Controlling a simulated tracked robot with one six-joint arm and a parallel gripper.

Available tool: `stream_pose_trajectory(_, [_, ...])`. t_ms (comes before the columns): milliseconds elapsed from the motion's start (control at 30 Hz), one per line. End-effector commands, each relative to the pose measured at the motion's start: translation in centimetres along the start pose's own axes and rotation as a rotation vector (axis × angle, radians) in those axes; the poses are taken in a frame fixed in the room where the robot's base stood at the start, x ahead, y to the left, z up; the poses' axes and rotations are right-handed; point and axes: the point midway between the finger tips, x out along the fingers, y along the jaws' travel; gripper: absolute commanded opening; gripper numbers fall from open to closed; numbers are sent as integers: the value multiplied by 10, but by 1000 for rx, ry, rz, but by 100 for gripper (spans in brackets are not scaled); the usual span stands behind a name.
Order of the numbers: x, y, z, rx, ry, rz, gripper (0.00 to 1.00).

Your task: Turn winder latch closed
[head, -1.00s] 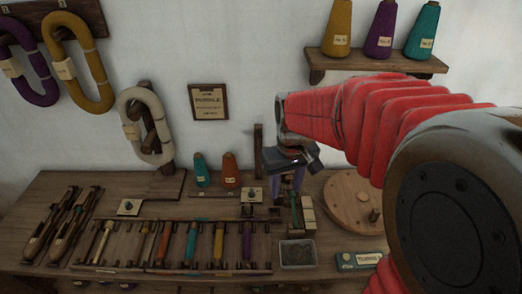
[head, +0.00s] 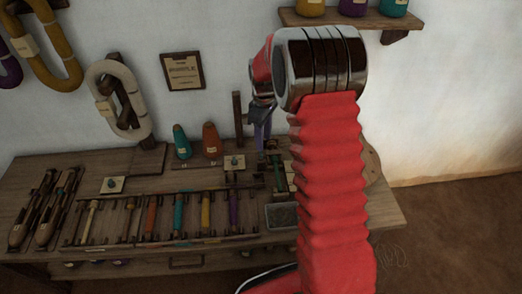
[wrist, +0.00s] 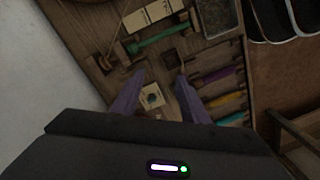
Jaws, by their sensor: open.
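I cannot tell for sure which part is the latch. A green bobbin (wrist: 160,40) sits at the winder, just beyond my fingertips in the wrist view; it is partly hidden in the head view (head: 278,178). My gripper (wrist: 161,77) is open and empty, pointing down at the bench. In the head view its fingers (head: 262,137) hang above the winder area, beside a dark upright post (head: 238,117).
A rack of several coloured bobbins (head: 178,212) lies left of the winder. A second knob plate (head: 113,185) is farther left. A grey tray (head: 281,215) sits in front. Teal and orange cones (head: 211,140) stand behind. My arm hides the bench's right side.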

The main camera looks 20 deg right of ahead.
Motion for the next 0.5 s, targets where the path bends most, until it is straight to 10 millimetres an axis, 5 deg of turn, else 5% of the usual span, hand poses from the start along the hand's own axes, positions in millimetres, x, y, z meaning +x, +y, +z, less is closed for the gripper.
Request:
stream_pose_trajectory(167, [2,26,-18,-192,12,19,41])
stream_pose_trajectory(300, [-16,40,-28,-348,27,53,41])
stream_pose_trajectory(500, [-19,40,-29,-526,22,55,41])
